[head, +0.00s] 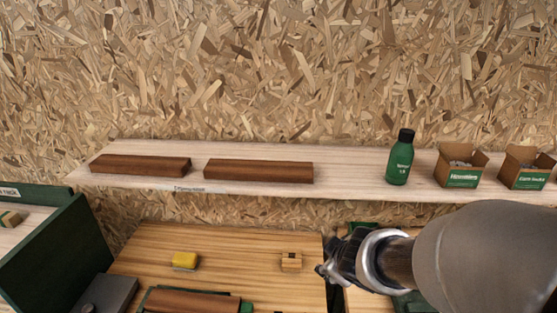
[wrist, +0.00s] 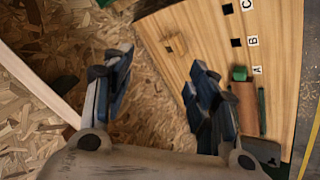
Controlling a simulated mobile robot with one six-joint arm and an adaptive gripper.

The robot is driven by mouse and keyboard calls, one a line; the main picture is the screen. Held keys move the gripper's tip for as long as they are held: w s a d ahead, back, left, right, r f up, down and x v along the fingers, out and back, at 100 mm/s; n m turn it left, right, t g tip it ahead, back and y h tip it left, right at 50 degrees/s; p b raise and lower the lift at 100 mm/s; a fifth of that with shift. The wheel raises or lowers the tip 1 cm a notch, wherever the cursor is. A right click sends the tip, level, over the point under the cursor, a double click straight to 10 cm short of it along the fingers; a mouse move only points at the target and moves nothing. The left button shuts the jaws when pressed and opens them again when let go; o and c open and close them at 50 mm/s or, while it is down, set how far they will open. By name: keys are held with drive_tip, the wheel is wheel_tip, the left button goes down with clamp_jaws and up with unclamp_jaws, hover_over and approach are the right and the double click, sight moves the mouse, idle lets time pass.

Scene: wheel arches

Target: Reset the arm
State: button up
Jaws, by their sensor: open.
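My gripper (head: 335,258) is at the lower right of the head view, above the wooden workbench (head: 230,238). In the wrist view my gripper (wrist: 160,75) has its two dark fingers spread wide apart, with nothing between them. A small wooden block (head: 291,262) sits on the bench to the left of the gripper in the head view, apart from it. My arm covers the right part of the bench.
A dark green panel (head: 60,255) stands left.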

drive_tip(key=s+d+r+m+g+h+b, duration=0.1)
drive_tip(key=s+d+r+m, duration=0.2)
drive_tip(key=s, duration=0.3)
drive_tip(key=s+d+r+m+h, duration=0.2)
drive_tip(key=s+d+r+m, duration=0.1)
drive_tip(key=s, duration=0.2)
drive_tip(key=s+a+m+g+y+b, duration=0.1)
drive_tip(key=s+a, duration=0.4)
drive_tip(key=s, duration=0.7)
drive_tip(key=shift+s+f+m+g+y, duration=0.3)
drive_tip(key=shift+m+g+y, duration=0.3)
drive_tip(key=shift+m+y, duration=0.5)
drive_tip(key=shift+a, duration=0.1)
drive_tip(key=shift+c, duration=0.5)
